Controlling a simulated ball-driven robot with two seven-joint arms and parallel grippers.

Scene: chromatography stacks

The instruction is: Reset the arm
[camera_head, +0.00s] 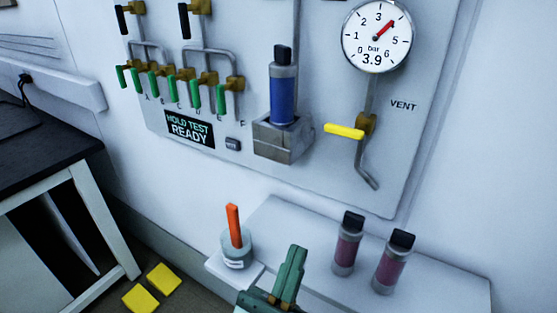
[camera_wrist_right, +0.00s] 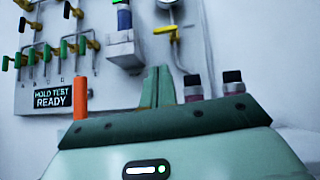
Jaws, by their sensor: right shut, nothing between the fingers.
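My right gripper (camera_head: 290,272) shows at the bottom of the head view, green, with its fingers together and empty. It is in front of the shelf, between a small jar and two dark red cartridges. In the right wrist view the closed fingers (camera_wrist_right: 156,87) point up toward the wall panel. My left gripper is in neither view.
The shelf (camera_head: 440,285) holds the pale jar (camera_head: 238,255) with an orange stick (camera_head: 234,226) and black-capped cartridges (camera_head: 347,245) (camera_head: 392,263). The panel has a blue cartridge (camera_head: 283,95) in a holder, a gauge (camera_head: 377,36) reading 3.9 bar, green-handled valves and a yellow vent handle (camera_head: 344,131). A dark-topped table (camera_head: 45,148) is left.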

